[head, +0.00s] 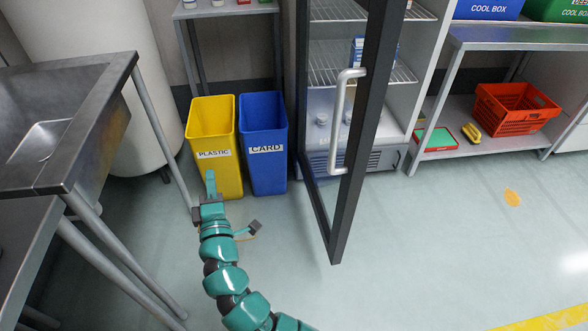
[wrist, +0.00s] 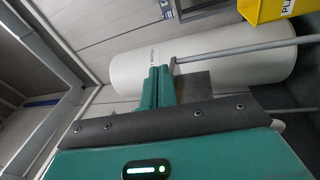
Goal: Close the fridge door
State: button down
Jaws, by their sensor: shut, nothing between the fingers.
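The fridge door (head: 355,150) is a dark-framed glass door that stands open, swung out toward the camera. Its light grey handle (head: 342,120) is on the side facing left. The fridge (head: 405,110) behind it is white, with wire shelves and a few items inside. My gripper (head: 210,178) is left of the door, in front of the yellow bin and apart from the handle. In the wrist view, the teal fingers of my gripper (wrist: 157,76) are together with nothing between them. Neither the door nor the fridge can be made out in the wrist view.
A yellow bin (head: 213,135) and a blue bin (head: 263,165) stand left of the door. A steel sink table (head: 90,110) is at the left. A shelf unit (head: 520,38) with an orange crate (head: 515,108) is at the right. Floor in front of the door is clear.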

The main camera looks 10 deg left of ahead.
jog(key=w+d+f+m+t+h, duration=0.1)
jog(key=w+d+m+h, duration=0.25)
jog(key=d+h, duration=0.5)
jog(key=m+g+h, duration=0.3)
jog(key=m+h, duration=0.2)
jog(key=h, duration=0.2)
send_near(342, 158)
jog(key=shift+b+x, duration=1)
jog(key=shift+x, duration=1.85)
jog(key=shift+d+r+n, duration=0.1)
jog(key=shift+n, duration=0.15)
